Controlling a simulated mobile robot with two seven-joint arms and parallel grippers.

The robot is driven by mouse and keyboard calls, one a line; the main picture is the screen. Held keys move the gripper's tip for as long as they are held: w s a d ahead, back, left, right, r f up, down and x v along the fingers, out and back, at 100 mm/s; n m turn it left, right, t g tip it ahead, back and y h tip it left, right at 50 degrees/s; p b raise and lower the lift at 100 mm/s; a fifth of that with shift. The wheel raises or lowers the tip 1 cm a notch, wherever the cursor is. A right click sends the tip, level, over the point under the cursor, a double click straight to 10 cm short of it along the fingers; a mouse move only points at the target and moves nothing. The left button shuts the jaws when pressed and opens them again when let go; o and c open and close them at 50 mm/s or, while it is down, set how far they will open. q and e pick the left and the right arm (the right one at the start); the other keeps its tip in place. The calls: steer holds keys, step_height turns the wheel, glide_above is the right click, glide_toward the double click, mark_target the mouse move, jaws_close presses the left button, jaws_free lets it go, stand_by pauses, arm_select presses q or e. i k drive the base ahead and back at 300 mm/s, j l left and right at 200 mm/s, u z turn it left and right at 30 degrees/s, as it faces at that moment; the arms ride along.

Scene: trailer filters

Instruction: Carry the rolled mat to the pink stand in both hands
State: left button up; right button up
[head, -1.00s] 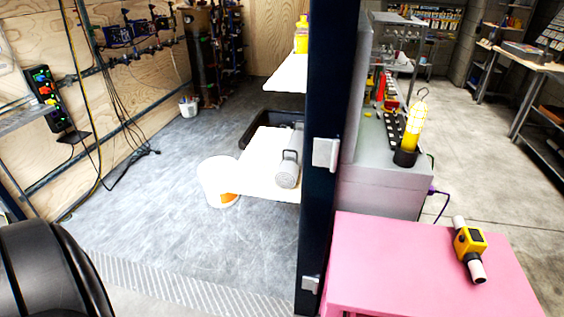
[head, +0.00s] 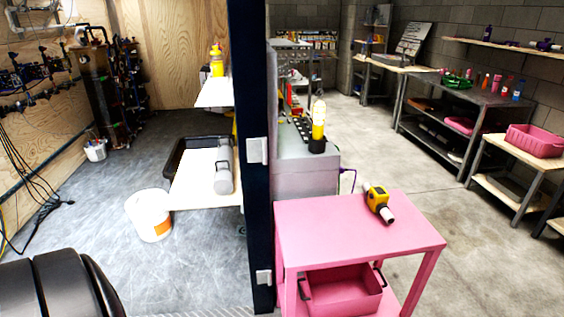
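The pink stand (head: 300,232) is at the lower right in the head view. It has a flat top and a lower level. A yellow tool with a grey tube (head: 378,203) lies near the far right part of its top; the rest of the top is bare. A pink bin (head: 342,290) sits on the lower level. Neither of my grippers is in view. A dark, rounded, grooved shape fills the lower left corner, and I cannot tell what it is.
A dark upright post (head: 252,190) stands left of the stand. Behind it a white shelf (head: 190,192) holds a grey cylinder (head: 223,172). A white bucket (head: 149,216) is on the floor at left. Concrete floor (head: 430,195) is clear right of the stand.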

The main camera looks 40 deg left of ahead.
mark_target(348, 236)
steer(key=j+z, duration=1.05)
steer(key=k+j, duration=0.1)
steer(key=j, duration=0.35)
steer(key=k+j, duration=0.15)
steer(key=j, duration=0.3)
steer(key=k+j, duration=0.1)
steer(key=j, duration=0.35)
steer(key=k+j, duration=0.15)
steer(key=j, duration=0.3)
steer(key=k+j, duration=0.1)
steer(key=j, duration=0.3)
